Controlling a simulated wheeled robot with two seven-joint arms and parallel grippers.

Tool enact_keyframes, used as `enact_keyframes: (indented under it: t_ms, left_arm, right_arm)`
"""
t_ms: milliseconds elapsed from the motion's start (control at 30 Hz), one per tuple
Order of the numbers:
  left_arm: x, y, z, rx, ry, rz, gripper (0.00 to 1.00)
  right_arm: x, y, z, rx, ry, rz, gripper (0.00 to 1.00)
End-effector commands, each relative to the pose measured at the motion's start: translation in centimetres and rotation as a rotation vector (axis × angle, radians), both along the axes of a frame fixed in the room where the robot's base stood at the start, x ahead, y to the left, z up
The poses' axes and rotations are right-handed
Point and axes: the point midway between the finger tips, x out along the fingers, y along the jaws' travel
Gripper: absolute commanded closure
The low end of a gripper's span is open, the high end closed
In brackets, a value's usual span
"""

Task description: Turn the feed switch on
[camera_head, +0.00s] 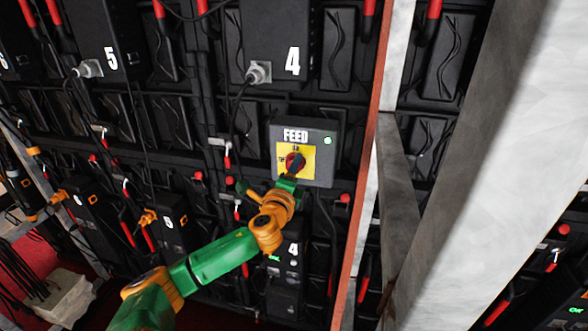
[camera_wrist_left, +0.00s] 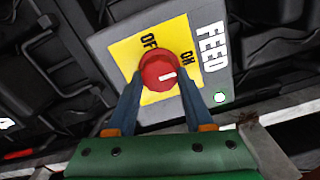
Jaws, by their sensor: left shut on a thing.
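The feed switch is a red round knob (camera_wrist_left: 159,72) on a yellow plate (camera_wrist_left: 125,58) marked OFF and ON, on a grey box labelled FEED (camera_head: 328,150). My left gripper (camera_head: 291,170) is at the knob, with its two fingers (camera_wrist_left: 160,85) on either side, shut on it. The knob's white mark points right in the left wrist view, toward the ON side of the plate. In the head view the gripper partly hides the knob. My right gripper is not in view.
Black numbered units with hanging cables fill the wall, including a unit marked 4 (camera_head: 272,50) above the box. A red-edged grey post (camera_head: 360,190) stands close to the right. A large pale beam (camera_head: 500,130) stands farther right.

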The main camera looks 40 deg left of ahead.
Motion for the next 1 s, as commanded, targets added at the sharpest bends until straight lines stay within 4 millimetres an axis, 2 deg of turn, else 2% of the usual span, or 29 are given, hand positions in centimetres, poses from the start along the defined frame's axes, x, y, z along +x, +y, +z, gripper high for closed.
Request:
enact_keyframes:
  t_ms: [167,200,267,300,633,1000]
  left_arm:
    - [0.0,0.0,-0.1,0.000,0.004,0.000,1.00]
    - [0.0,0.0,-0.1,0.000,0.004,0.000,0.37]
    - [0.0,0.0,-0.1,0.001,0.003,0.000,0.21]
    - [0.0,0.0,-0.1,0.000,0.002,0.000,0.18]
    - [-0.4,-0.2,-0.2,0.001,0.001,-0.001,0.18]
    - [-5.5,-3.1,-0.4,0.000,0.003,-0.002,0.18]
  right_arm:
    - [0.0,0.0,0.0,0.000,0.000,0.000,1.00]
    - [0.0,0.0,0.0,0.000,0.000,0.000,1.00]
    - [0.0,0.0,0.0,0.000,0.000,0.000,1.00]
    - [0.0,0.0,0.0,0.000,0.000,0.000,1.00]
    - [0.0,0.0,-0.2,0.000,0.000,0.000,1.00]
    - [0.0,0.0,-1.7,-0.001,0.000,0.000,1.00]
